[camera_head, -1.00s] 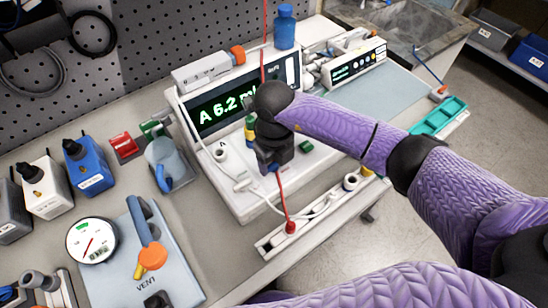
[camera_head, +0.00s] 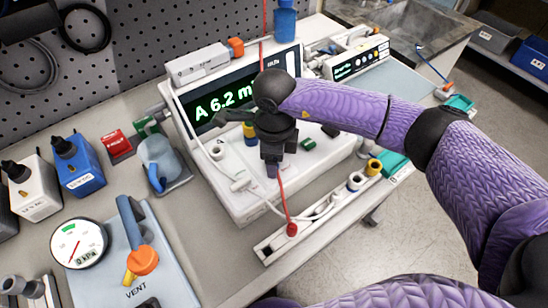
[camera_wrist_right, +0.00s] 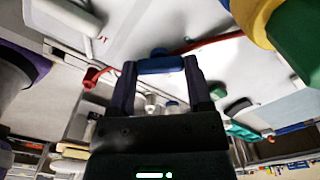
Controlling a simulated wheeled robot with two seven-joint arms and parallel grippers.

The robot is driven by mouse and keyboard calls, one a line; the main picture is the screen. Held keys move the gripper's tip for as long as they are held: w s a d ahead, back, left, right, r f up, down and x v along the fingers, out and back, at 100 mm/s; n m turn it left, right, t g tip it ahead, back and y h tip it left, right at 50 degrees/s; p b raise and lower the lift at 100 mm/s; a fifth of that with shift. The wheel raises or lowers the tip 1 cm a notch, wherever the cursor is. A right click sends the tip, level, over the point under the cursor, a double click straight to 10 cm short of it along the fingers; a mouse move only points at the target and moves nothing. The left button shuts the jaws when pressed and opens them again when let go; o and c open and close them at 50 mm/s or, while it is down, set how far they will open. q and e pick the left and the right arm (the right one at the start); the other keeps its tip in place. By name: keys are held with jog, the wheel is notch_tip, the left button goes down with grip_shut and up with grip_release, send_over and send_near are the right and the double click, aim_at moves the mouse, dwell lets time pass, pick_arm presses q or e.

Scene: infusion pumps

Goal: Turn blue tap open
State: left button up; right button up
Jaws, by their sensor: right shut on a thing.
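The blue tap (camera_wrist_right: 160,65) is a small blue piece in line with the red tube (camera_wrist_right: 205,43). In the right wrist view it sits between the two dark fingers of my right gripper (camera_wrist_right: 160,70), which is shut on it. In the head view my right gripper (camera_head: 272,168) points down over the front of the white pump (camera_head: 232,192). It hides the blue tap there. The red tube (camera_head: 281,194) runs from below the gripper down to a red fitting (camera_head: 291,229) on the white rail (camera_head: 273,246). My left gripper is out of view.
A yellow part (camera_head: 250,132) stands just left of my right gripper, and a green part (camera_head: 308,145) lies to its right. The pump's screen (camera_head: 222,102) is behind. A white cable (camera_head: 238,183) crosses the pump's front. A vent panel (camera_head: 150,268) lies at lower left.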

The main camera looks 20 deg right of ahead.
jog(key=shift+n, duration=0.6)
jog(key=o, duration=1.3)
notch_tip(320, 180, up, 10)
jog(key=shift+p, duration=0.4)
